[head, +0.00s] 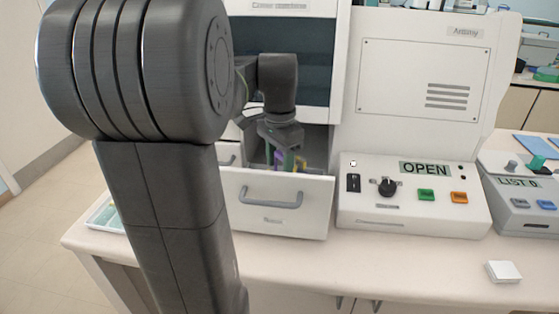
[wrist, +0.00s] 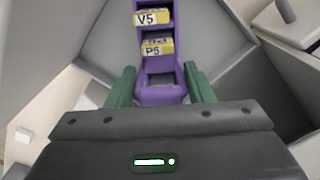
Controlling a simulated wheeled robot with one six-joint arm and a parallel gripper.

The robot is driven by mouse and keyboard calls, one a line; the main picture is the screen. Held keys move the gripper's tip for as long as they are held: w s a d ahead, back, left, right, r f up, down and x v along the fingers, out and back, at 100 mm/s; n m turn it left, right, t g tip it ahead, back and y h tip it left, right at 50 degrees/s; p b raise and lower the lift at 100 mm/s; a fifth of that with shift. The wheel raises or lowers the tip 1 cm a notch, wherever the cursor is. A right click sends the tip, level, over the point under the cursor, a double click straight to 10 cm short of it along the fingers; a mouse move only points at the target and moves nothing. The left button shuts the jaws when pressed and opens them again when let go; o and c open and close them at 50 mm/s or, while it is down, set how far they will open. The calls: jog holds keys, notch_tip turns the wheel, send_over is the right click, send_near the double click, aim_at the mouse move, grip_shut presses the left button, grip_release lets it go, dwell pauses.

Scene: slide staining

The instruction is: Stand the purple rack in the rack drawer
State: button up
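The purple rack (wrist: 181,80) fills the gap between the green fingers of my gripper (wrist: 160,82) in the wrist view. It carries yellow-labelled slides marked V5 (wrist: 152,18) and P5 (wrist: 157,47); the slot nearest me looks empty. In the head view my gripper (head: 284,152) points down into the open drawer (head: 312,208), shut on the rack, whose purple side (head: 281,158) shows just above the drawer front. The rack's lower part is hidden behind that front, so I cannot tell whether it touches the drawer floor.
A control panel (head: 410,222) reading OPEN, with a knob and buttons, stands right of the drawer. A second box (head: 520,205) reading LIST 0 is farther right. A small white block (head: 503,271) lies on the counter. A tray (head: 104,214) is partly hidden behind my arm at left.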

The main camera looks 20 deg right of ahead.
jog(key=o, duration=0.4)
jog(key=shift+o, duration=0.2)
jog(key=shift+r, duration=0.1)
notch_tip(320, 180, up, 12)
jog(key=p, duration=0.1)
